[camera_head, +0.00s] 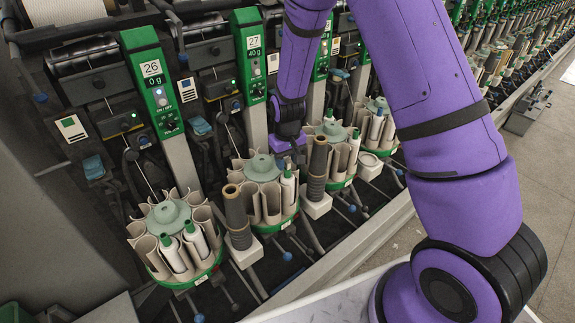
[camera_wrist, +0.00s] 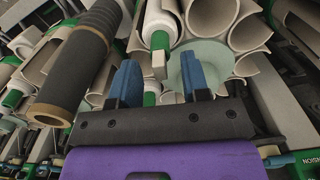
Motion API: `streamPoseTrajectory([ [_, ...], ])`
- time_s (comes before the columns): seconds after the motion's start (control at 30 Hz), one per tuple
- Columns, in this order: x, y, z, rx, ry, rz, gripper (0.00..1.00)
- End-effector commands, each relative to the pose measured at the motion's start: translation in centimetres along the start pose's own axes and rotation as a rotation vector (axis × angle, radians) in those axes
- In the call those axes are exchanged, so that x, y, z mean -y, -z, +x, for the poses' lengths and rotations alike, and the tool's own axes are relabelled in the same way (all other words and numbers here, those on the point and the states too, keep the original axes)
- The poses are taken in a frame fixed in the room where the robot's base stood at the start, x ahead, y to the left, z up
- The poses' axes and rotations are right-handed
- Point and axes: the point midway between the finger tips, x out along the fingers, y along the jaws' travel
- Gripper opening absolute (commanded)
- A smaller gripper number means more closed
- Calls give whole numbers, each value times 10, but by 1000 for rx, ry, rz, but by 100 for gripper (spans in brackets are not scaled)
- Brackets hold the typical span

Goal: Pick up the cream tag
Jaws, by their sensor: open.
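My gripper (camera_wrist: 160,75) is open in the wrist view, its two blue fingers apart. A small cream piece (camera_wrist: 159,65), which may be the cream tag, shows between the fingertips, beside a green-tipped white tube. I cannot tell from this view whether the fingers touch it. In the head view my purple arm reaches down to the round bobbin magazine (camera_head: 262,167) under the unit marked 27. The fingertips and the cream piece are hidden there. A pale card with a green mark (camera_head: 71,128) is on the machine at the left.
A second magazine (camera_head: 170,213) with white tubes stands at the left, a third (camera_head: 332,133) at the right. A dark ribbed cone (camera_head: 236,212) stands beside the middle magazine; another (camera_head: 317,165) is close to its right. The floor at the right is mostly clear.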

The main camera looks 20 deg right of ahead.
Motion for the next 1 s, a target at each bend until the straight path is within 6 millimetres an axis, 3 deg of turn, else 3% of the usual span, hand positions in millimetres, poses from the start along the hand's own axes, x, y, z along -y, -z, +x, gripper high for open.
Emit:
streamPoseTrajectory([
  [0.3,0,0,6,0,0,0,43],
  [0.5,0,0,6,0,0,0,2],
  [1.0,0,0,-2,-2,0,0,2],
])
